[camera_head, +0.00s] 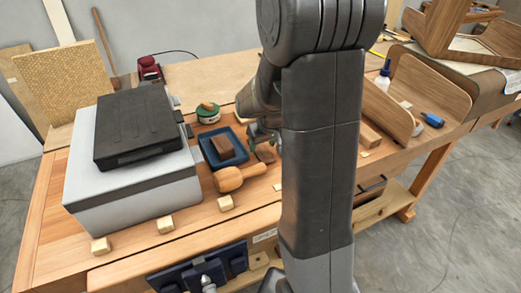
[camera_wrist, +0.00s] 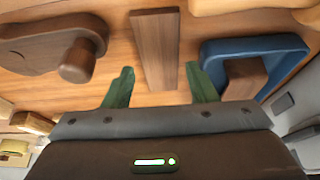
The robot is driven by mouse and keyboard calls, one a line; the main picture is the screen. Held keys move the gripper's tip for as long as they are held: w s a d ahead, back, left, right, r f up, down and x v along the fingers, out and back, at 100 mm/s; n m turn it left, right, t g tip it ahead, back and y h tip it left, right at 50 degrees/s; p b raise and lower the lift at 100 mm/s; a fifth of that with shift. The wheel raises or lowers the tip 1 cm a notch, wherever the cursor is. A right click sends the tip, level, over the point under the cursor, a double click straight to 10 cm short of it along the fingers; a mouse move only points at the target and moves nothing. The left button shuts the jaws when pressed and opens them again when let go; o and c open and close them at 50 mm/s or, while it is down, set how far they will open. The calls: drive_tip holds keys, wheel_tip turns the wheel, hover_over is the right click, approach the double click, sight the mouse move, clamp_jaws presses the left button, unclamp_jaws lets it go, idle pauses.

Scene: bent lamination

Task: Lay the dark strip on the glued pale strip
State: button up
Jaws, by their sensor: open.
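The dark strip (camera_wrist: 155,48) is a flat brown piece of wood on the bench in the wrist view. My gripper (camera_wrist: 160,86) is open, with its two green fingers apart on either side of the strip's near end. I cannot tell whether either finger touches it. In the head view my gripper (camera_head: 263,138) is low over the bench beside the blue tray, partly hidden by my arm. The strip shows there only as a small brown patch (camera_head: 265,153) below the fingers. I cannot make out the glued pale strip in either view.
A blue tray (camera_head: 237,162) holding a brown block (camera_head: 221,147) and a wooden mallet (camera_head: 238,178) are close by. A grey box (camera_head: 135,185) with a black case (camera_head: 137,125) stands left. Curved wooden pieces (camera_head: 432,85) and a white bottle (camera_head: 383,76) are at right.

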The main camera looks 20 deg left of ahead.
drive_tip(key=shift+x, duration=1.05)
drive_tip(key=c, duration=0.8)
drive_tip(key=shift+c, duration=0.2)
